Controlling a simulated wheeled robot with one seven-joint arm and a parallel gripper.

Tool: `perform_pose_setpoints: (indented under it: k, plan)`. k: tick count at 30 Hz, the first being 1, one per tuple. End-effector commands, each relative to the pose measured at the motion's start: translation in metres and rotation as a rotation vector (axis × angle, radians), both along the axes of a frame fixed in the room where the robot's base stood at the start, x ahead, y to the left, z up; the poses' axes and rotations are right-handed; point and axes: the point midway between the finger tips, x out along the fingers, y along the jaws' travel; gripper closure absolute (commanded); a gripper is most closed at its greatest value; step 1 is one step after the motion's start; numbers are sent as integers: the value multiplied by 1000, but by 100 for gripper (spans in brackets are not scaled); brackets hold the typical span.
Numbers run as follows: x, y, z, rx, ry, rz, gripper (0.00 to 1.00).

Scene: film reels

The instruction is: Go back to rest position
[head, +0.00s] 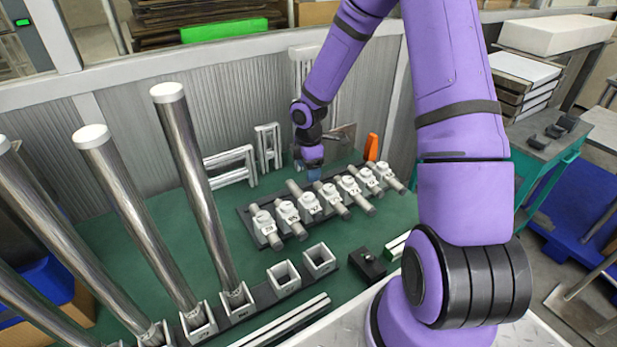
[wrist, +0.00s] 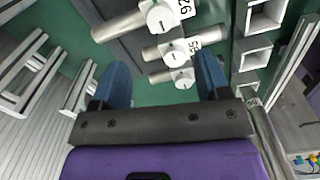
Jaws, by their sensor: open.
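My gripper (wrist: 146,88) is open in the wrist view, with its two blue fingers wide apart. Nothing is held between them; white numbered fittings and green table show beyond. In the head view my gripper (head: 313,172) is at the far side of the table, above the back edge of the row of fittings. The row of white fittings with metal pipe stubs (head: 310,203) lies on a dark plate (head: 246,217). The nearest fittings (wrist: 180,75) also show in the wrist view. I cannot tell whether the fingers touch anything.
Tall steel tubes with white caps (head: 195,190) stand at the left in numbered square holders. Empty square holders (head: 284,276) sit nearer. White frames (head: 232,165) and an orange object (head: 371,147) are near the back. Green tabletop (head: 215,222) is clear between tubes and fittings.

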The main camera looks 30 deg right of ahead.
Motion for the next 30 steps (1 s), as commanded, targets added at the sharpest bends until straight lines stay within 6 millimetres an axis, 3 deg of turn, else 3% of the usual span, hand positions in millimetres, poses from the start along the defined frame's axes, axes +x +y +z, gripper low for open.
perform_pose_setpoints:
  k: [20,23,30]
  plan:
    - [0,0,7,-4,-2,-5,31]
    - [-2,0,20,-23,-9,-32,31]
    - [-17,2,90,-108,-60,-201,31]
